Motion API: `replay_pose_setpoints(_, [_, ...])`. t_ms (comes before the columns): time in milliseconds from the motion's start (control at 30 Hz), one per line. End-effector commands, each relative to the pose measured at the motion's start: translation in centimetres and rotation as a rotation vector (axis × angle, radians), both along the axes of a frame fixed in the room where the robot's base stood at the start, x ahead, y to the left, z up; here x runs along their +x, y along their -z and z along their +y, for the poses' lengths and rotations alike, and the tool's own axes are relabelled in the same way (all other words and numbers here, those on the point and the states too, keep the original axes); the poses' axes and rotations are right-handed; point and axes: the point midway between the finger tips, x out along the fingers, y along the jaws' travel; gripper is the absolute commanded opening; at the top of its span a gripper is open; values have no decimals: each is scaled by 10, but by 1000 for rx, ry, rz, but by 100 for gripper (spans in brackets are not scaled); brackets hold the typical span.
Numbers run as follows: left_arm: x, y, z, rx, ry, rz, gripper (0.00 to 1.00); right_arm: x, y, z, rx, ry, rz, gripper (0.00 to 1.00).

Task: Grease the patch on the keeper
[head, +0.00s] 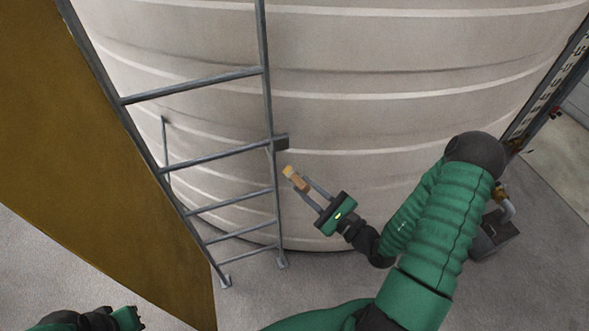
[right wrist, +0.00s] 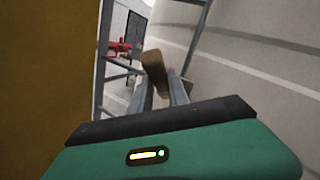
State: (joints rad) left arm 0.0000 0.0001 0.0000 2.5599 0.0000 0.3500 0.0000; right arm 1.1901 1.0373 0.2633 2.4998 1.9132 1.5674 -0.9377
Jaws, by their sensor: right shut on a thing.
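My right gripper (head: 305,190) is shut on a short brown brush-like tool (head: 298,178) with a pale yellow tip (head: 288,170). The tool also shows in the right wrist view (right wrist: 154,66), standing out beyond the fingertips. In the head view its tip is just right of the ladder rail, below a small dark block (head: 281,142) on that rail. The block may be the keeper; I cannot make out a patch on it. The tip looks apart from the block. My left gripper (head: 128,318) is partly in view at the bottom left; its fingers are not clear.
A grey ladder (head: 215,150) stands before a large pale ribbed tank (head: 390,80). A large brown-yellow panel (head: 110,170) lies along the ladder's left side. A dark pump-like unit (head: 493,235) stands on the right. A red object (right wrist: 118,47) shows far off through the ladder.

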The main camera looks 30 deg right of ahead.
Motion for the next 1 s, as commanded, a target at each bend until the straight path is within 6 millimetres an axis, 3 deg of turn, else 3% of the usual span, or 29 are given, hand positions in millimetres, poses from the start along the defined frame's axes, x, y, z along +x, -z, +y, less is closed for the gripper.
replay_pose_setpoints(167, [0, -2, 0, 0, 0, 0, 0, 9, -1, -2, -3, -1, -2, 0])
replay_pose_setpoints(600, [0, -8, 0, 0, 0, 0, 0, 65, -1, -15, -2, -2, -2, 0])
replay_pose_setpoints(1000, [0, -8, 0, 0, 0, 0, 0, 77, -1, -18, 1, 0, -1, 0])
